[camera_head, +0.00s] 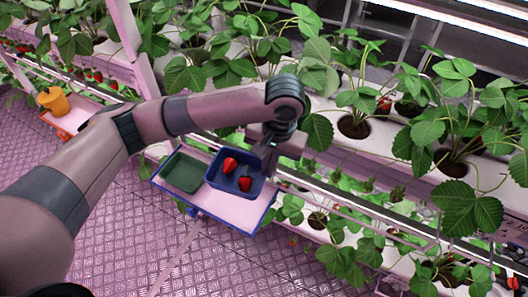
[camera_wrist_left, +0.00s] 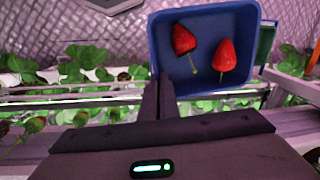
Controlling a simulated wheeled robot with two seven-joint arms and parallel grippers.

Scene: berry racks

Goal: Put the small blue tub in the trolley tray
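The small blue tub (camera_head: 212,182) holds two red strawberries and shows over the trolley tray (camera_head: 238,216), a pale tray with a blue rim. It also fills the upper middle of the left wrist view (camera_wrist_left: 205,84). My left gripper (camera_head: 270,158) is at the tub's right side. In the wrist view its two fingers (camera_wrist_left: 160,85) are close together at the tub's near left corner and look shut on its wall. Whether the tub's base touches the tray is hidden. My right gripper is not in view.
A green tub (camera_head: 182,172) sits at the tray's left end. An orange pot (camera_head: 54,101) stands on another tray at the far left. Planted racks (camera_head: 385,175) run behind and right of the trolley. The patterned floor (camera_head: 110,205) in front is open.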

